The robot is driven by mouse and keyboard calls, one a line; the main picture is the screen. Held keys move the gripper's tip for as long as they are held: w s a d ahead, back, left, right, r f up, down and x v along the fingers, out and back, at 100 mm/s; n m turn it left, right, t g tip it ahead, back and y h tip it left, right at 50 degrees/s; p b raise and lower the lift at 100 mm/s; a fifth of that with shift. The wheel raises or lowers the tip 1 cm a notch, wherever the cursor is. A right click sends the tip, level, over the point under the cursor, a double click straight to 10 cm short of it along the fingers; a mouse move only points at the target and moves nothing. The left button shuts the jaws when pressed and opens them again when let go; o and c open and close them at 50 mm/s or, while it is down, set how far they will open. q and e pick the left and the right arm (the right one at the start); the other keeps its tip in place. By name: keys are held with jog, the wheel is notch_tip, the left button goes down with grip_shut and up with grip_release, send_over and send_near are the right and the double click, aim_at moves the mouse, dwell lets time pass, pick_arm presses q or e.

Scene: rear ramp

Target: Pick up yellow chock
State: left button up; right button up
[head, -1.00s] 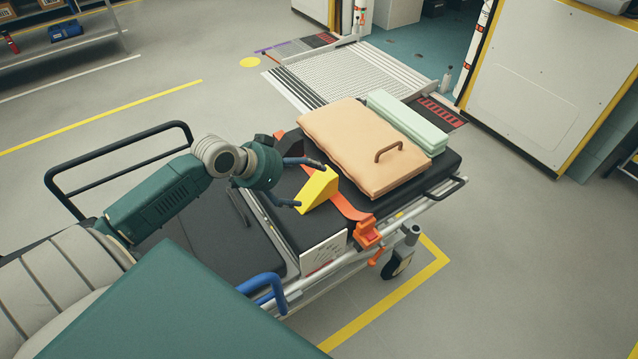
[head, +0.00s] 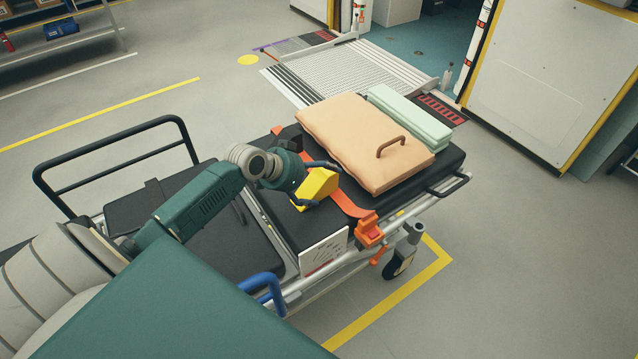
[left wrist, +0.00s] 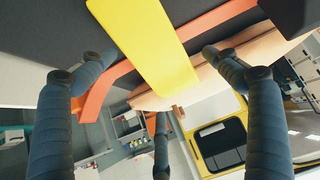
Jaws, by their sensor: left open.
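The yellow chock (head: 317,185) is a wedge on the black stretcher mattress, next to the orange strap (head: 350,205). My left gripper (head: 322,184) is open at the chock, with one dark finger on its far side and one on its near side. In the left wrist view the chock (left wrist: 150,40) fills the top middle, between the spread fingers of the gripper (left wrist: 158,65). Gaps show between the chock and the two upper fingers there. My right gripper is not in view.
The stretcher (head: 300,225) also bears a tan padded case (head: 350,135) with a brown handle and folded pale green cloths (head: 408,115). An orange buckle (head: 369,230) sits at its near edge. A ramp (head: 350,75) lies behind. Floor to the right is clear.

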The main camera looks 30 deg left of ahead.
pick_arm(q)
jog(key=shift+x, duration=1.25)
jog(key=c, duration=1.6)
jog(key=shift+r, duration=0.2)
jog(key=shift+c, duration=1.1)
